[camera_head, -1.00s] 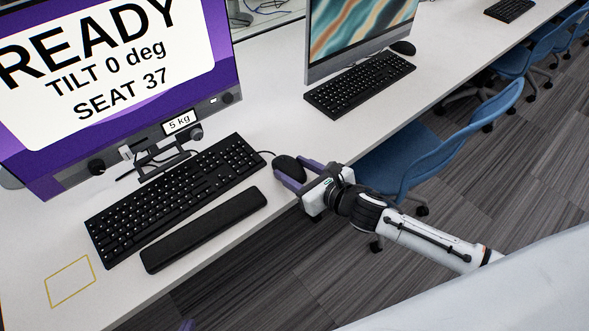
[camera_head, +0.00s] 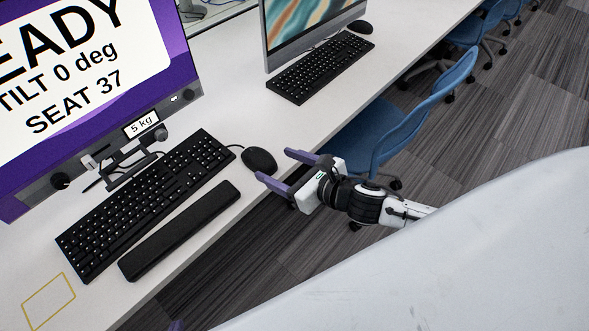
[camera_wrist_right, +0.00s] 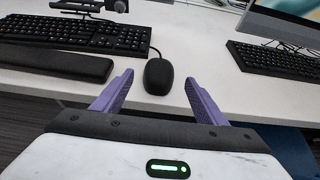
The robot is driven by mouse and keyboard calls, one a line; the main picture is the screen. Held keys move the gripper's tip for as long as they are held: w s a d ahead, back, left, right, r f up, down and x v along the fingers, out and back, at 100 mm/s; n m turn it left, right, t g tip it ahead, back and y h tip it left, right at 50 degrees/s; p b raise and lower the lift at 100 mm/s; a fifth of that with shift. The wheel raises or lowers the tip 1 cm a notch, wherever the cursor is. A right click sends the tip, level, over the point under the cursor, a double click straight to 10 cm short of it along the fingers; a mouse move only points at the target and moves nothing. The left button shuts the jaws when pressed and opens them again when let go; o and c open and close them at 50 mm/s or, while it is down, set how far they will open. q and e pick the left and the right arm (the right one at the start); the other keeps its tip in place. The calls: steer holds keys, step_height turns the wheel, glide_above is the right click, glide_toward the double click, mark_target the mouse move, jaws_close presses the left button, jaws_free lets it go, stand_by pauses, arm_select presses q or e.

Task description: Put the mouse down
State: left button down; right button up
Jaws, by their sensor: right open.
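The black mouse (camera_head: 259,160) rests on the white desk (camera_head: 238,115), right of the keyboard, with its cable running to the left. It also shows in the right wrist view (camera_wrist_right: 158,76), lying beyond and between the spread fingers. My right gripper (camera_head: 273,167) is open and empty, at the desk's front edge, with its purple fingertips pointing at the mouse and apart from it. In the right wrist view my right gripper (camera_wrist_right: 160,88) has a wide gap between its fingers. Only a small purple tip of my left gripper (camera_head: 176,325) shows at the bottom edge; its jaws are hidden.
A black keyboard (camera_head: 145,200) and a wrist rest (camera_head: 180,230) lie left of the mouse. A monitor (camera_head: 90,90) with a "5 kg" tag stands behind them. A yellow outlined rectangle (camera_head: 48,301) marks the desk at lower left. A blue chair (camera_head: 400,130) stands to the right.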

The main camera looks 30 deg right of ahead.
steer(key=v, duration=0.6)
steer(key=s+a+f+n+g+h, duration=0.1)
steer(key=s+f+n, duration=0.6)
steer(key=n, duration=1)
steer(key=s+a+f+n+g+h, duration=0.1)
steer(key=s+f+n, duration=0.7)
steer(key=n, duration=0.8)
steer(key=shift+a+f+n+g, duration=0.35)
steer(key=shift+a+g, duration=0.45)
steer(key=shift+g, duration=0.3)
